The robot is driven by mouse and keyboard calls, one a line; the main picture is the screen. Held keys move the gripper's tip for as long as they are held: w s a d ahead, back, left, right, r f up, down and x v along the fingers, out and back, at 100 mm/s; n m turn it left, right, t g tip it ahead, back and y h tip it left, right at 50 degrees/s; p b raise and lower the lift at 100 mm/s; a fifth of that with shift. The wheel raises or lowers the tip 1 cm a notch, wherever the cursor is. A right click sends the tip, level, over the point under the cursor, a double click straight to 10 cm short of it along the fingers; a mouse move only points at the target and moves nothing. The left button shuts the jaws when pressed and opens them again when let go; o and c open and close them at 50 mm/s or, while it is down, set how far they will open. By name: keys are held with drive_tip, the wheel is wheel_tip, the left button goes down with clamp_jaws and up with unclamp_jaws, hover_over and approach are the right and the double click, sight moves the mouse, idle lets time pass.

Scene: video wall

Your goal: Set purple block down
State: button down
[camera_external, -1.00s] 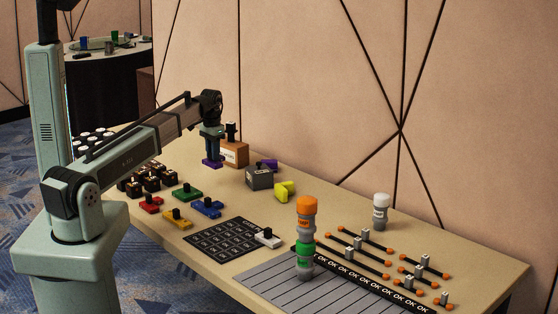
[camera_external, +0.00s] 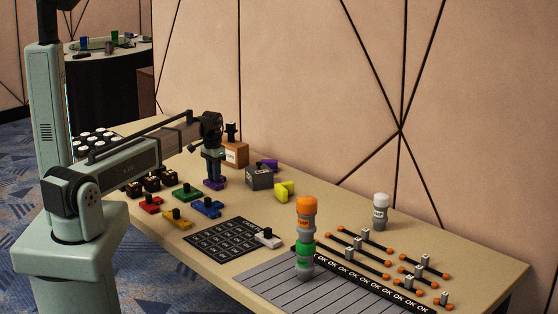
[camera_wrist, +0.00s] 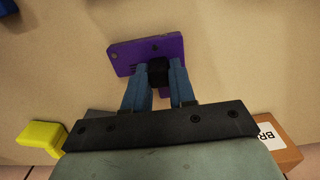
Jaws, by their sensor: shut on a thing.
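The purple block (camera_external: 214,184) is low at the table top, behind the green and blue pieces in the external view. In the wrist view the purple block (camera_wrist: 148,56) is a flat plate with a dark knob in its middle. My gripper (camera_external: 214,176) points down over it. In the wrist view my gripper (camera_wrist: 159,72) has its two blue-grey fingers shut on the dark knob. The block looks level and at or very near the table; I cannot tell if it touches. Part of it is hidden behind the fingers.
A grey box (camera_external: 259,178) and a yellow piece (camera_external: 284,191) stand to the right. A brown box (camera_external: 235,152) is behind. Green (camera_external: 187,193), blue (camera_external: 207,208), red (camera_external: 150,204) and yellow (camera_external: 177,218) knobbed pieces lie in front. Bare table surrounds the purple block.

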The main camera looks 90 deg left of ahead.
drive_tip(key=shift+f, duration=0.1)
drive_tip(key=c, duration=0.9)
unclamp_jaws()
drive_tip(key=shift+c, duration=0.2)
wheel_tip(320, 180, up, 12)
